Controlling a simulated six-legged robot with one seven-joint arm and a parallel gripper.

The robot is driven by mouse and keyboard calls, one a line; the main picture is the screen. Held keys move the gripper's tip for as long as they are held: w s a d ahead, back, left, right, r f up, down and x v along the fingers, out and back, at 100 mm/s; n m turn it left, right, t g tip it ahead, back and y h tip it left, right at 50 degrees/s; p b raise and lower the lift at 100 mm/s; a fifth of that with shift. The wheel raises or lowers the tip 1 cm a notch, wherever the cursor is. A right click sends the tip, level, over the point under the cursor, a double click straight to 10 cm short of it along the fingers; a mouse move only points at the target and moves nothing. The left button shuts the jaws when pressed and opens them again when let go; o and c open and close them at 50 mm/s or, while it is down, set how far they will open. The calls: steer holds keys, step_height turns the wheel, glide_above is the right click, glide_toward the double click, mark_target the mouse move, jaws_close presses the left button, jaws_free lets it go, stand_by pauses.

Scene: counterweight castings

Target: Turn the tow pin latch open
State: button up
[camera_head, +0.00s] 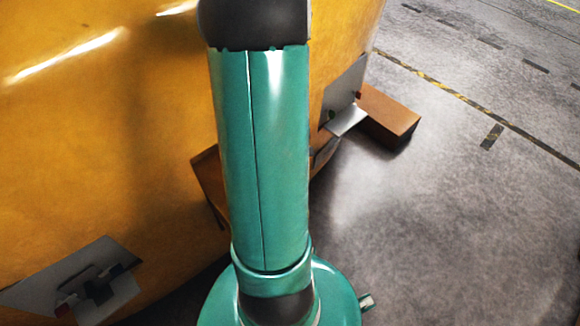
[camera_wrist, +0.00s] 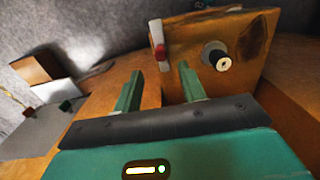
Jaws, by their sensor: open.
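In the wrist view, my gripper (camera_wrist: 160,70) is open and empty. Its two green fingers point toward a brown, scuffed plate (camera_wrist: 190,25). A dark round knob with a pale end (camera_wrist: 220,60) sticks out of this plate, just right of and beyond the right finger. A pale upright bar with a red piece (camera_wrist: 158,42) sits at the plate's left edge, above the gap between the fingers. I cannot tell for sure which of these is the tow pin latch. No contact with the fingers shows. In the head view my arm hides this spot and the gripper.
The large orange casting (camera_head: 90,140) fills the left of the head view. A grey plate with dark and red fittings (camera_head: 95,280) is on it at lower left. A grey bracket (camera_head: 345,95) and brown block (camera_head: 388,118) jut out at right. Open grey floor (camera_head: 460,210) lies beyond.

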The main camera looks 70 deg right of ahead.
step_height(320, 180, up, 6)
steer(key=shift+f, duration=0.2)
steer(key=shift+s, duration=0.1)
stand_by(0.6)
